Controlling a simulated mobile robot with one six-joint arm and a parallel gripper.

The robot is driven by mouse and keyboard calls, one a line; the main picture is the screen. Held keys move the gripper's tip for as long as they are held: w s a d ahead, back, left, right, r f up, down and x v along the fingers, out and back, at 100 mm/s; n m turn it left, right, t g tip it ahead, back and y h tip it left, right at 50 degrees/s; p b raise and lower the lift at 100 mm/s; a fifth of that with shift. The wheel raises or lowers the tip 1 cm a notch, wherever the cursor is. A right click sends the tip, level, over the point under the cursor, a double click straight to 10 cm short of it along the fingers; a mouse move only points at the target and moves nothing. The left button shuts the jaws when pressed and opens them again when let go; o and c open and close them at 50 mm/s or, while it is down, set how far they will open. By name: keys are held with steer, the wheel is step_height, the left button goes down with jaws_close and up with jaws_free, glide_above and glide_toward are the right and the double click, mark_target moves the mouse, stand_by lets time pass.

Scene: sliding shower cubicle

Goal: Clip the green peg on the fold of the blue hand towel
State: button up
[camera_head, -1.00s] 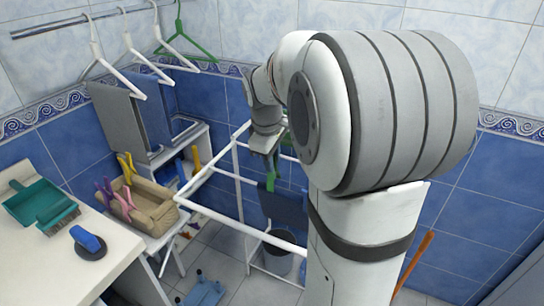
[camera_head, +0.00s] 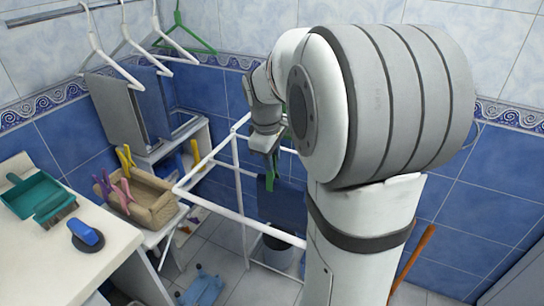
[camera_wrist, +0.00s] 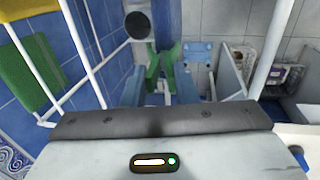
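My gripper (camera_head: 268,158) is above the white rack, near the top of the dark blue hand towel (camera_head: 290,205). The towel hangs inside the rack. The green peg (camera_head: 271,172) is below my gripper, at the towel's upper left in the head view. Contact between peg and towel cannot be made out.
The white rack (camera_head: 208,208) has rails around the towel. A bucket (camera_head: 278,252) and a blue stool (camera_head: 203,287) stand below. At left are a basket (camera_head: 152,203) with several pegs, a counter (camera_head: 40,250) with a dustpan (camera_head: 38,197) and brush. Hangers (camera_head: 128,45) hang above.

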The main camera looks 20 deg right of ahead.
steer(key=o, duration=0.5)
steer(key=v, duration=0.8)
steer(key=s+a+f+m, duration=0.2)
steer(key=s+a+f, duration=0.1)
steer(key=s, duration=0.2)
steer(key=s+a+f+m+y, duration=0.1)
steer(key=s+a+f+m, duration=0.2)
steer(key=s, duration=0.3)
steer(key=s+a+f+m+t, duration=0.1)
steer(key=s+a+f+m, duration=0.1)
steer(key=s, duration=0.4)
steer(key=shift+a+f+m+y, duration=0.2)
steer(key=shift+a+f, duration=0.2)
steer(key=shift+a, duration=0.15)
steer(key=shift+a+f+m+y, duration=0.1)
steer(key=shift+a+f+y, duration=0.1)
steer(key=shift+a+f, duration=0.3)
steer(key=shift+a+r, duration=0.1)
steer(key=shift+r, duration=0.1)
